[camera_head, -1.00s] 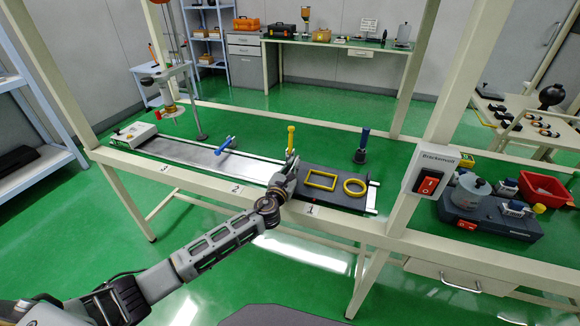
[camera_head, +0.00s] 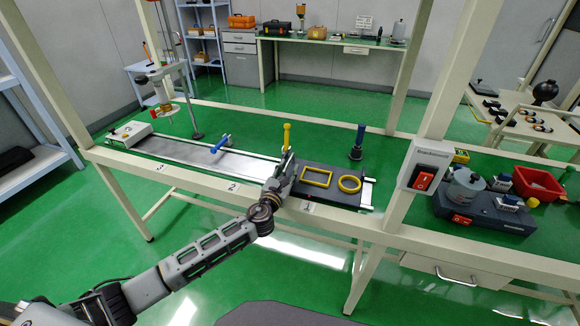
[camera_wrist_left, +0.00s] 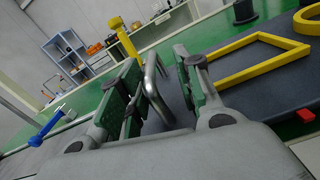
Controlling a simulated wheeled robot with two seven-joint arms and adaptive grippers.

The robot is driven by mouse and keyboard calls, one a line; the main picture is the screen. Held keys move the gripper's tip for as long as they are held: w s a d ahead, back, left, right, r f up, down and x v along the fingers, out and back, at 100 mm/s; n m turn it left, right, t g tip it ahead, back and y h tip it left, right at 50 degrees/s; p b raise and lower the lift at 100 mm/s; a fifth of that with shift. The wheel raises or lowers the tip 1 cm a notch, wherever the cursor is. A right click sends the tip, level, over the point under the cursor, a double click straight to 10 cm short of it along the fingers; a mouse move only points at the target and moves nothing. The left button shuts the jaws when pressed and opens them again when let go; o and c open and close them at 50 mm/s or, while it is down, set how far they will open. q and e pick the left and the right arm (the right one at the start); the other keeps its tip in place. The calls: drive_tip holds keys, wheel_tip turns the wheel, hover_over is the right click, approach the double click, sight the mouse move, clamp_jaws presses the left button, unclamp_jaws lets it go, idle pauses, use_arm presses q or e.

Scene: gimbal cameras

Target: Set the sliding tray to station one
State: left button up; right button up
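The dark grey sliding tray (camera_head: 325,191) sits at the right end of its rails, beside the label 1 (camera_head: 308,207). It carries a yellow rectangular frame (camera_head: 317,177) and a yellow ring (camera_head: 349,184). My left gripper (camera_head: 285,161) is at the tray's left end. In the left wrist view its two fingers (camera_wrist_left: 162,92) stand apart, on either side of a bent metal handle (camera_wrist_left: 152,88). A gap shows between the handle and the right-hand finger; contact with the left-hand finger is unclear. My right gripper is not in view.
Labels 2 (camera_head: 233,187) and 3 (camera_head: 161,167) mark the bench edge further left. A blue lever (camera_head: 220,145), a yellow-knobbed post (camera_head: 287,136) and a dark blue post (camera_head: 357,143) stand by the track. A switch box (camera_head: 424,165) is on the right upright. The track left of the tray looks clear.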

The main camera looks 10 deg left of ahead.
use_arm(q)
drive_tip(key=shift+s+a+r, duration=0.15)
drive_tip(key=shift+s+r, duration=0.05)
drive_tip(key=shift+s, duration=0.5)
drive_tip(key=shift+s+a+f, duration=0.15)
drive_tip(key=shift+s, duration=0.9)
drive_tip(key=shift+s+a+r, duration=0.1)
drive_tip(key=shift+s+a, duration=0.05)
drive_tip(key=shift+s, duration=1.15)
drive_tip(key=shift+s+a+r, duration=0.1)
drive_tip(key=shift+s+a, duration=0.05)
drive_tip(key=shift+s, duration=1.15)
drive_tip(key=shift+c, duration=0.3)
